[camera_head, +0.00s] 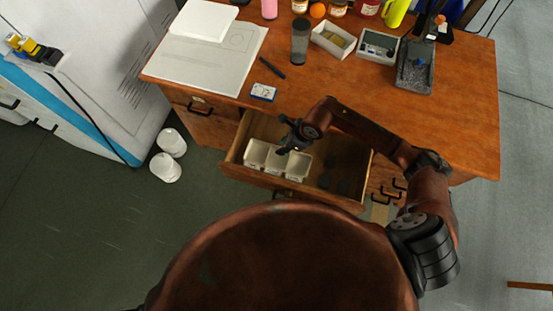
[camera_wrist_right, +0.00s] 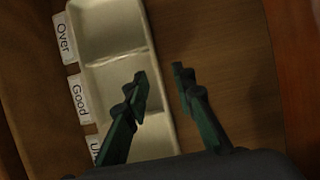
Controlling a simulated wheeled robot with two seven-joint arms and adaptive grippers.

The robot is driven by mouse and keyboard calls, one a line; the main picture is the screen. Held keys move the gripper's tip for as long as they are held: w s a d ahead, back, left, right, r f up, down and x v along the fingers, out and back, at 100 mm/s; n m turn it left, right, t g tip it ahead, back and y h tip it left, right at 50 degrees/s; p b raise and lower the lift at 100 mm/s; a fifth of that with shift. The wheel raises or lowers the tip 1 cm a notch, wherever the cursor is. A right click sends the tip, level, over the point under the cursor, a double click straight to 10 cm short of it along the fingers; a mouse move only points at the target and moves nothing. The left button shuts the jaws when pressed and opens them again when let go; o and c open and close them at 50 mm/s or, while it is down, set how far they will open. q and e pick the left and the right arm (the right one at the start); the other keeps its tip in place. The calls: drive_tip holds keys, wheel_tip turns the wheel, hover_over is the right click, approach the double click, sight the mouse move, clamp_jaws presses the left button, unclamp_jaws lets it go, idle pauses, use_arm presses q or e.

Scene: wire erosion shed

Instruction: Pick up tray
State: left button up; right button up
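The white tray (camera_head: 272,165) has three compartments in a row and lies in the left part of the open desk drawer (camera_head: 347,166). In the right wrist view the tray (camera_wrist_right: 105,46) shows labels on its side reading "Over", "Good" and a partly hidden one starting "Un". My right gripper (camera_head: 287,149) is over the tray. One finger appears over a compartment, the other over the drawer floor beyond the tray's long wall. I cannot tell whether they touch it. My left gripper is out of view.
The wooden desk (camera_head: 455,110) stands above the drawer. It holds a white box (camera_head: 333,40), a dark cup (camera_head: 300,40), a scale (camera_head: 378,46), a dark stand (camera_head: 415,68) and papers (camera_head: 215,60). Dark round pieces lie in the drawer's right part. Two white cylinders (camera_head: 166,167) are on the floor at left.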

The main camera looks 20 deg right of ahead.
drive_tip(key=shift+r, duration=0.1)
clamp_jaws()
idle(0.5)
